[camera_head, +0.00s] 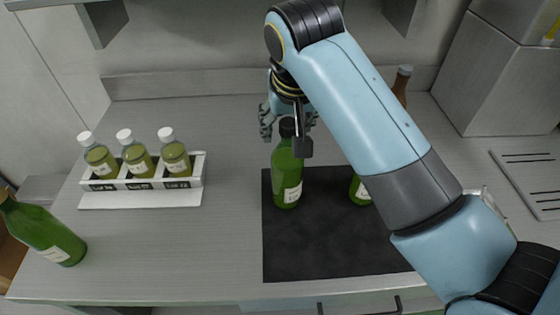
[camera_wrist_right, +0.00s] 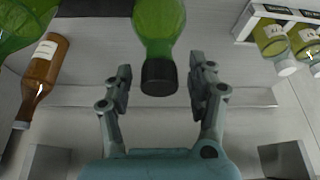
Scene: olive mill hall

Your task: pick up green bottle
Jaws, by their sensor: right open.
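A green bottle (camera_head: 287,183) with a dark cap and a pale label stands upright on a black mat (camera_head: 310,255). My right gripper (camera_head: 287,130) is at its cap, with fingers on either side. In the right wrist view the bottle (camera_wrist_right: 160,25) shows with its cap between the open fingers (camera_wrist_right: 160,80), gaps visible on both sides. A second green bottle (camera_head: 358,190) on the mat is mostly hidden behind my right arm. Another green bottle (camera_head: 45,236) stands at the far left of the counter. My left gripper is out of view.
A white rack (camera_head: 141,198) with several small bottles of greenish liquid stands to the left. A brown bottle (camera_head: 402,82) shows partly behind my right arm, and also in the right wrist view (camera_wrist_right: 43,70). The counter between rack and mat is clear.

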